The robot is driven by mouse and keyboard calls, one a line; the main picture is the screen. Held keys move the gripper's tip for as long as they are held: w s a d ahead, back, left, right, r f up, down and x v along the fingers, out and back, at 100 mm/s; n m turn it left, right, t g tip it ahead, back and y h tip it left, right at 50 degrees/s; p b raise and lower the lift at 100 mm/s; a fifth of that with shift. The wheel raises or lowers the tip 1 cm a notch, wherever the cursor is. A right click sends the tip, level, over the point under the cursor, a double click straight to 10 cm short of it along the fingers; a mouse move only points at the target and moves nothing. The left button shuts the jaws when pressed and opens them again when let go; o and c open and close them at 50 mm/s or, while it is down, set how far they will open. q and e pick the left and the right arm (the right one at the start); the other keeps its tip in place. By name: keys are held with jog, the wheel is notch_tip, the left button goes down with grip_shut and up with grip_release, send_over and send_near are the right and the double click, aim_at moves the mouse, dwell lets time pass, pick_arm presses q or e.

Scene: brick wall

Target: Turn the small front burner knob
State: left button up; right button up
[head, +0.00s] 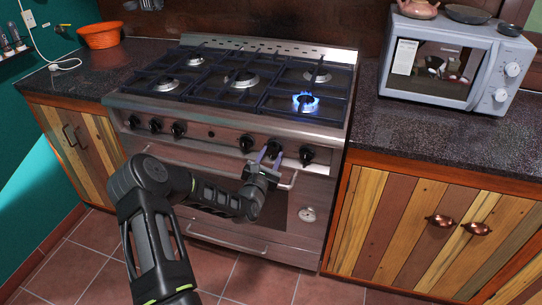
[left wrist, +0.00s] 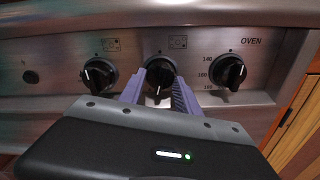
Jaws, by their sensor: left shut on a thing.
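The stove (head: 215,150) has a row of black knobs on its steel front. My left gripper (head: 268,154) is shut on the middle knob (head: 277,151) of the right-hand group of three. In the left wrist view, my left gripper's purple fingers (left wrist: 158,88) sit on both sides of this knob (left wrist: 160,73), and its white mark points down. The front right burner (head: 306,102) has a blue flame. My right gripper is not in view.
One knob (left wrist: 98,75) is to the left of the held one, and the knob marked OVEN (left wrist: 228,71) is to its right. The oven handle (head: 287,184) runs just below my gripper. A microwave (head: 440,60) stands on the right counter.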

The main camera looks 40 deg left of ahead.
pick_arm(q)
grip_shut()
